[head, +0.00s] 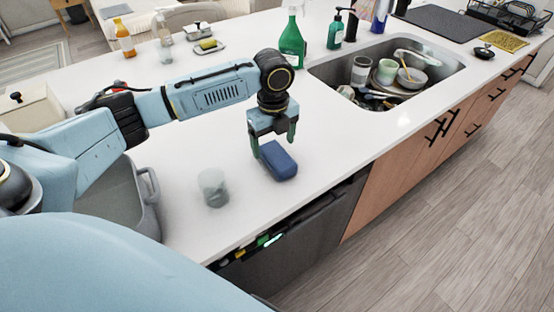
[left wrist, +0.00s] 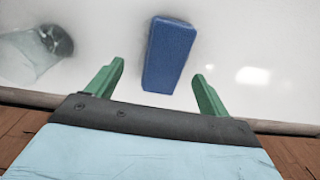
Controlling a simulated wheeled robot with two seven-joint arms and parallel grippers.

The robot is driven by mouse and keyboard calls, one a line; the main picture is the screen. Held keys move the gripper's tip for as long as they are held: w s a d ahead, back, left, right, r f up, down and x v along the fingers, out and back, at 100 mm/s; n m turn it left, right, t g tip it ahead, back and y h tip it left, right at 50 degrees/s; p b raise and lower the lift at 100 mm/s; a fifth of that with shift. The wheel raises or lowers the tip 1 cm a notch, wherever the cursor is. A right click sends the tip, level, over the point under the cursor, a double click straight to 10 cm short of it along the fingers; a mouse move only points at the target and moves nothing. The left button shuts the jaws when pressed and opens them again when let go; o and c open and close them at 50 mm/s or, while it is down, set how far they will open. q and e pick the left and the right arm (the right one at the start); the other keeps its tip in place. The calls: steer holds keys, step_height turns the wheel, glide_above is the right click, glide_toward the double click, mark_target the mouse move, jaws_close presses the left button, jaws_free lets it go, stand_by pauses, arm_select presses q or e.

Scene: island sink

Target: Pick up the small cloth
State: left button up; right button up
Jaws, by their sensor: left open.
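A blue block-shaped item (head: 278,160), which may be the small cloth folded up, lies on the white countertop near the front edge. It also shows in the left wrist view (left wrist: 169,55), lying lengthwise. My left gripper (head: 272,145) is open and points down just above and behind it. In the left wrist view the green fingers (left wrist: 159,72) stand apart, with the near end of the blue item between their lines. Nothing is held; contact with the blue item cannot be told. My right gripper is out of view.
A clear glass (head: 213,187) stands left of the blue item. A sink (head: 455,62) with dishes lies to the right. A green spray bottle (head: 292,42) stands behind, and a yellow patterned mat or cloth (head: 505,41) lies far right. A grey tub (head: 148,190) is at left.

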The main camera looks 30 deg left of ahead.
mark_target(277, 155)
arm_select(q)
steer(key=f, duration=0.4)
steer(key=shift+w+d+f, duration=0.25)
steer(key=shift+w+d, duration=0.05)
steer(key=shift+f, duration=0.3)
steer(key=c, duration=1.1)
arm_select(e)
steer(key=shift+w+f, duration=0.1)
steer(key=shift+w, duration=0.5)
arm_select(q)
steer(key=shift+o, duration=0.2)
step_height(277, 155, up, 10)
steer(key=o, duration=0.4)
steer(key=c, duration=0.3)
steer(key=shift+d, duration=0.1)
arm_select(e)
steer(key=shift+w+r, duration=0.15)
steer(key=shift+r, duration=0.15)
